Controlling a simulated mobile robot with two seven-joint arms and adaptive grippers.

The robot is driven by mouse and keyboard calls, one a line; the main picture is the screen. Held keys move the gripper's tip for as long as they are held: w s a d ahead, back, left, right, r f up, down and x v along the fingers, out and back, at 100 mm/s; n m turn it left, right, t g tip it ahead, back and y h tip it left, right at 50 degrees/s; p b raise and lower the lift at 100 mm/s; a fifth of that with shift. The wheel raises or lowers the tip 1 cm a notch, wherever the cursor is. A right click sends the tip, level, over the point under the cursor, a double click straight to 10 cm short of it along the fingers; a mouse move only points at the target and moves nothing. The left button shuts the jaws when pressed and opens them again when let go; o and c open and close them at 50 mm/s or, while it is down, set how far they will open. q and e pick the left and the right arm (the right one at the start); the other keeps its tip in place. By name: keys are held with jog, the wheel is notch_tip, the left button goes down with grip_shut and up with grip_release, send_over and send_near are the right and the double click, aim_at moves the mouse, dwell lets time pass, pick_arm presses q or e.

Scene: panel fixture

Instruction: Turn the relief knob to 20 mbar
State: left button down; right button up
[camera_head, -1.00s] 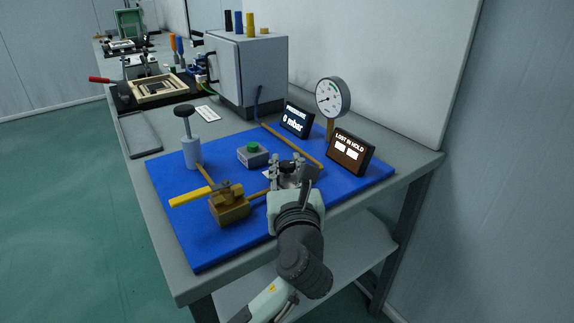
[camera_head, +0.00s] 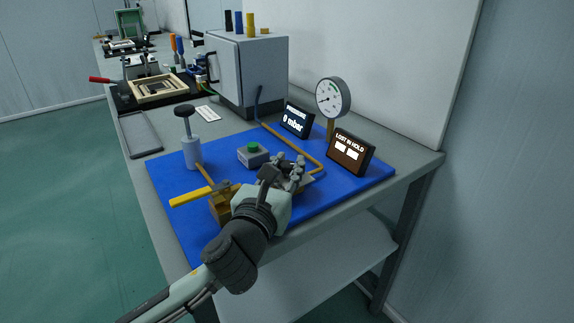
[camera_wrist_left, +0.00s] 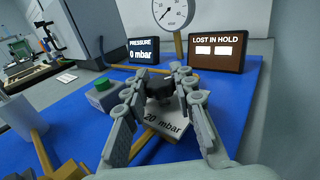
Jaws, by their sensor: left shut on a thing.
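The dark relief knob (camera_wrist_left: 160,88) sits between the fingers of my left gripper (camera_wrist_left: 161,80) in the left wrist view. The gripper is shut on it. A white plate (camera_wrist_left: 166,122) reading "20 mbar" lies in front of the knob. In the head view my left gripper (camera_head: 288,170) is low over the blue board, and its fingers mostly hide the knob. The pressure display (camera_head: 296,120) reads 0 mbar. The other display (camera_head: 351,152) reads "LOST IN HOLD" above two white blocks. My right gripper is in neither view.
A round gauge (camera_head: 333,97) stands behind the displays. A green button box (camera_head: 253,154), a brass valve with a yellow lever (camera_head: 190,197) and a hand pump (camera_head: 191,150) are on the blue board (camera_head: 345,186). A grey cabinet (camera_head: 250,75) stands behind.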

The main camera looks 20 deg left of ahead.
aim_at(284, 170)
pick_arm(q)
jog(key=shift+r, duration=0.1)
jog(key=c, duration=1.2)
grip_release()
jog(key=shift+s, duration=3.75)
